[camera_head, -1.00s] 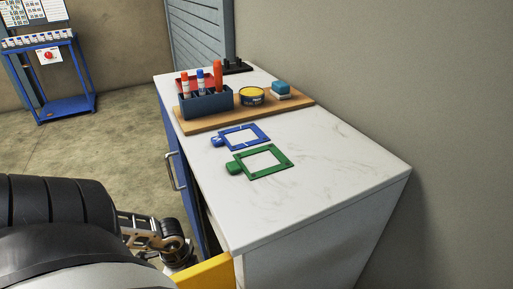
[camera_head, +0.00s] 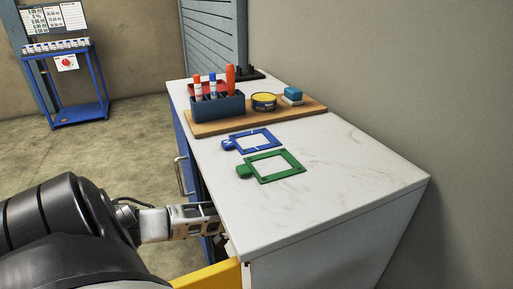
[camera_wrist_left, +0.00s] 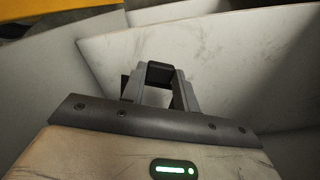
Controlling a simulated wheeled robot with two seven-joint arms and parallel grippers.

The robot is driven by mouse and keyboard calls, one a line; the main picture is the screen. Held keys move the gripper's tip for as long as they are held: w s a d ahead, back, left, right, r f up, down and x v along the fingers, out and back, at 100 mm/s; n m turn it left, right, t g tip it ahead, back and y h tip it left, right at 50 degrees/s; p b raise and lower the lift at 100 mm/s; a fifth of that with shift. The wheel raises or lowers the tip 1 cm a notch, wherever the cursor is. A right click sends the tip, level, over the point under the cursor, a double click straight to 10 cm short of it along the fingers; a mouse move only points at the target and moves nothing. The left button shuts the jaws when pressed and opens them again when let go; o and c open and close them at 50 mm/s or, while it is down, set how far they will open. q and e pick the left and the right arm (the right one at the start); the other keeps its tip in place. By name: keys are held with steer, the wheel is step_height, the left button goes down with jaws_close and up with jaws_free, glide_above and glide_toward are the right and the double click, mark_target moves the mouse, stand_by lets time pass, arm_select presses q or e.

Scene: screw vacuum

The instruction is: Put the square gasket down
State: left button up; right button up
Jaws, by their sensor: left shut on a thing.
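Two flat square frames with side tabs lie apart on the white counter (camera_head: 350,200): a blue gasket (camera_head: 252,140) and, nearer me, a green gasket (camera_head: 272,166). My left gripper (camera_head: 212,220) is low beside the counter's left side, above the yellow drawer front; its fingertips are hidden there by the counter edge. In the left wrist view my left gripper (camera_wrist_left: 160,74) is shut on a small dark thing between its fingertips; I cannot tell what it is. Pale panels surround it. My right gripper is not in view.
A yellow drawer front (camera_head: 208,277) stands out at the counter's near left. The counter's right half is clear.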

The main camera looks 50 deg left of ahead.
arm_select(q)
steer(key=f+b, duration=0.1)
steer(key=f, duration=0.5)
steer(key=shift+w+d+f+b, duration=0.1)
steer(key=shift+w+b, duration=0.1)
steer(key=shift+b, duration=0.2)
steer(key=shift+w+f, duration=0.25)
steer(key=shift+f, duration=0.2)
steer(key=o, duration=1)
steer(key=shift+c, duration=0.2)
steer(key=shift+r+p, duration=1)
steer(key=shift+r, duration=2.85)
